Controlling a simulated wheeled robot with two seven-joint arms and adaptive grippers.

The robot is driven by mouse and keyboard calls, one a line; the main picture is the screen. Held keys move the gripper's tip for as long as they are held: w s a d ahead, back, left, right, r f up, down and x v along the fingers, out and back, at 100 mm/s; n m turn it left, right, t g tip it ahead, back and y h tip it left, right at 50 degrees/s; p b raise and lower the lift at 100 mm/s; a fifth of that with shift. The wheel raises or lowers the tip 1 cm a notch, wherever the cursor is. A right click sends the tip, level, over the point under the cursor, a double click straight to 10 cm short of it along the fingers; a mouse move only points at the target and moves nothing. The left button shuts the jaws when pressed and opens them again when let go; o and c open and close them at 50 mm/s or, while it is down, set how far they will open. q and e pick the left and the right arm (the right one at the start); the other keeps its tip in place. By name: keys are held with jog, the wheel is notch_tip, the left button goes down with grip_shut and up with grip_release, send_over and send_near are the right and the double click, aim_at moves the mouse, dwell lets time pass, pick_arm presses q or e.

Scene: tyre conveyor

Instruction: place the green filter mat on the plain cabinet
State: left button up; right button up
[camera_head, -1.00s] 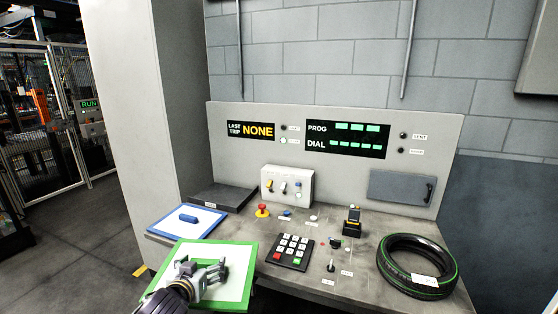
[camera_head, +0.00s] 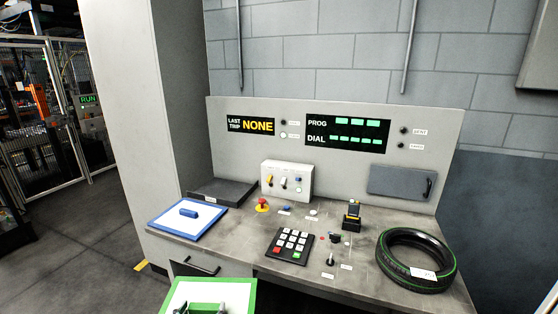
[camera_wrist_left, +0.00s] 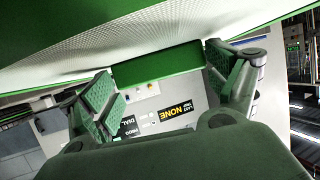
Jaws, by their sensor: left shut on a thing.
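The green filter mat (camera_head: 237,290) is a white sheet in a green frame, cut off by the bottom edge of the head view, in front of the bench. In the left wrist view the mat's green handle block (camera_wrist_left: 158,66) sits between the fingers of my left gripper (camera_wrist_left: 165,88), and the mat's white mesh (camera_wrist_left: 150,35) spans the top. The gripper is shut on the mat. My right gripper is out of view. I cannot tell which thing is the plain cabinet; a tall plain grey block (camera_head: 135,90) stands at left.
The control bench (camera_head: 340,205) carries a blue-framed mat (camera_head: 180,224), a keypad (camera_head: 290,244), a switch box (camera_head: 287,182), a dark flat slab (camera_head: 222,192) and a tyre (camera_head: 392,270). A drawer handle (camera_head: 198,268) shows at the bench front. Open floor (camera_head: 70,230) lies at left.

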pick_arm(q)
jog(key=shift+s+f, duration=0.5)
jog(key=shift+f, duration=0.1)
jog(key=f, duration=0.2)
jog(key=s+f, duration=0.1)
jog(key=f, duration=0.2)
jog(key=shift+s+f, duration=0.25)
jog(key=shift+f, duration=0.15)
